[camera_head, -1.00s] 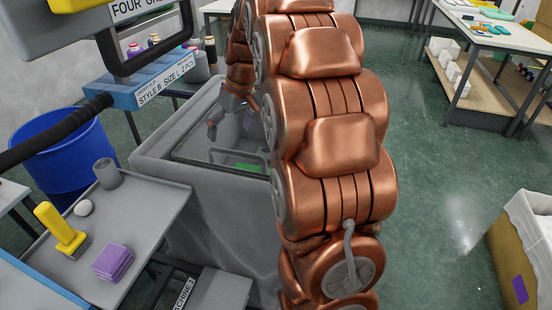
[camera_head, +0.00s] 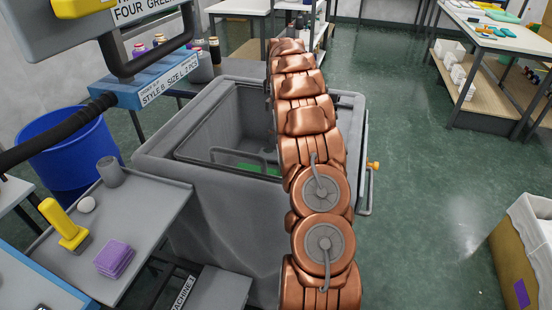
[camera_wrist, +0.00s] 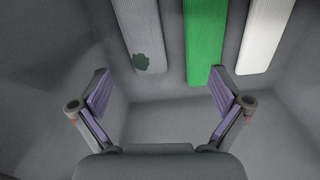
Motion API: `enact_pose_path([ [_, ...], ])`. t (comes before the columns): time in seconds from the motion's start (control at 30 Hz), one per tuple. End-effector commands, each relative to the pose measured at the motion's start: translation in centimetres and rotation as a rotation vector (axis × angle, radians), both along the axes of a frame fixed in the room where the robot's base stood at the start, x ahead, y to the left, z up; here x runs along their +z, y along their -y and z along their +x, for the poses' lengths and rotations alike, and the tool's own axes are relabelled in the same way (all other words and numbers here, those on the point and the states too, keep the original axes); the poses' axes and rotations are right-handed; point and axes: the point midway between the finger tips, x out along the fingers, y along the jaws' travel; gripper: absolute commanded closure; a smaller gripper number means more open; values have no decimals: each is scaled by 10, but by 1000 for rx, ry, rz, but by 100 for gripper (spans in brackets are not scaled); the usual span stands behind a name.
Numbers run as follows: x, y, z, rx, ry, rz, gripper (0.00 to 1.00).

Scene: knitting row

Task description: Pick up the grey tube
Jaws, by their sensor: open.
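In the wrist view a grey ribbed tube (camera_wrist: 137,28) lies at the top left, with a dark green ragged patch near its lower end. A green tube (camera_wrist: 205,40) lies to its right and a white tube (camera_wrist: 265,35) farther right. My gripper (camera_wrist: 159,80) is open and empty, its purple-padded fingers spread. The grey tube is beyond the fingertips, ahead and a little left of the middle, apart from them. In the head view my arm hides the gripper, and only a bit of green (camera_head: 262,171) shows inside the grey bin (camera_head: 215,195).
Grey bin walls surround the gripper in the wrist view. Left of the bin, a grey tray table (camera_head: 155,205) holds a grey cylinder (camera_head: 110,171), a yellow-handled tool (camera_head: 62,224) and a purple block (camera_head: 114,258). A blue barrel (camera_head: 65,150) stands behind.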

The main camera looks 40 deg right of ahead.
Motion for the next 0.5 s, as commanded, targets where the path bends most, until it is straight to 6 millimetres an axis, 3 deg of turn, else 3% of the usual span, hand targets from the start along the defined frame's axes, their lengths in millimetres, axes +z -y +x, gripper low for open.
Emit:
enact_pose_path([
  [0.2,-35,37,-5,75,-18,-6,0],
  [0.5,-56,51,-8,113,-27,-5,0],
])
